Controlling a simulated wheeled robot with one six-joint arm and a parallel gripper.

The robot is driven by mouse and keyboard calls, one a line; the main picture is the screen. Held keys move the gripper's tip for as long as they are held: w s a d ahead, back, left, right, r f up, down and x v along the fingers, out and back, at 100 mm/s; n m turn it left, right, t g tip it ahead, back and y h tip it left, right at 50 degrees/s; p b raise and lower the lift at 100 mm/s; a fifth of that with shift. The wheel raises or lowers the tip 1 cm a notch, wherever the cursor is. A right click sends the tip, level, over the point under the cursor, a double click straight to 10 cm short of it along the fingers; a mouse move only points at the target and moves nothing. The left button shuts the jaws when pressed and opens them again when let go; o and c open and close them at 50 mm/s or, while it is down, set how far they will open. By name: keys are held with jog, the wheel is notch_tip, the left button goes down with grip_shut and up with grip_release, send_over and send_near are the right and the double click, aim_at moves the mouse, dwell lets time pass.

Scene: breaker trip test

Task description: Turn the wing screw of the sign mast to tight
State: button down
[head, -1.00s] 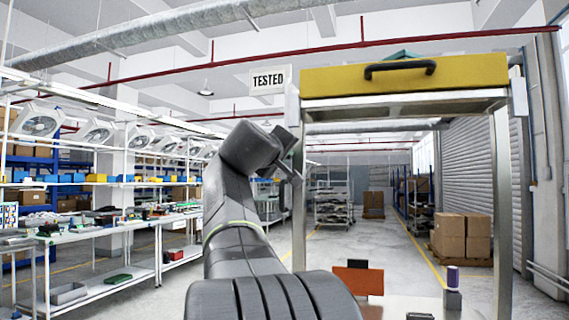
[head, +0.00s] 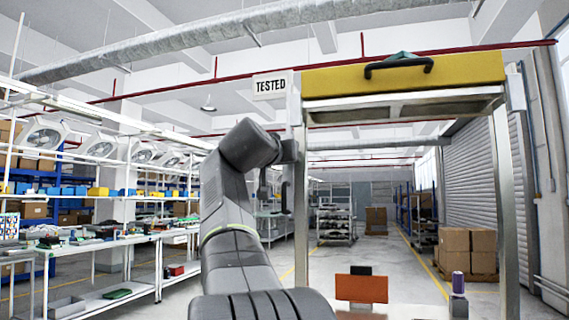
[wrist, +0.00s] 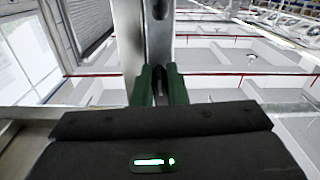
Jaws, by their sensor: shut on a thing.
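The sign mast (head: 299,200) is a grey metal upright at the left of a yellow-topped frame, with a white "TESTED" sign (head: 270,85) by its top. In the wrist view the mast (wrist: 159,35) runs straight ahead of the jaws. My gripper (wrist: 160,84) has two dark green fingers, close together against the mast. They are shut on a small dark piece (wrist: 160,90) between them, which looks like the wing screw; its shape and angle are mostly hidden. In the head view my gripper (head: 288,150) is at the mast below the sign, mostly hidden by my arm.
A yellow beam (head: 405,77) with a black handle spans the frame top. An orange plate (head: 361,288) and a purple-topped item (head: 458,283) stand low within the frame. Workbenches (head: 130,240) line the left. Cartons (head: 467,250) stand at the right behind the frame.

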jog(key=shift+w+f+m, duration=0.1)
jog(key=shift+f+m, duration=0.15)
jog(key=shift+m, duration=0.25)
jog(key=c, duration=1.6)
grip_release()
jog(key=shift+o, duration=0.8)
jog(key=shift+r, duration=0.15)
jog(key=b+v, duration=0.1)
jog(key=v, duration=1.3)
jog(key=shift+b, duration=0.35)
jog(key=shift+w, duration=0.1)
jog(key=p+x, duration=0.1)
jog(key=x, duration=1.2)
jog(key=shift+w+d, duration=0.1)
jog(key=shift+w, duration=0.25)
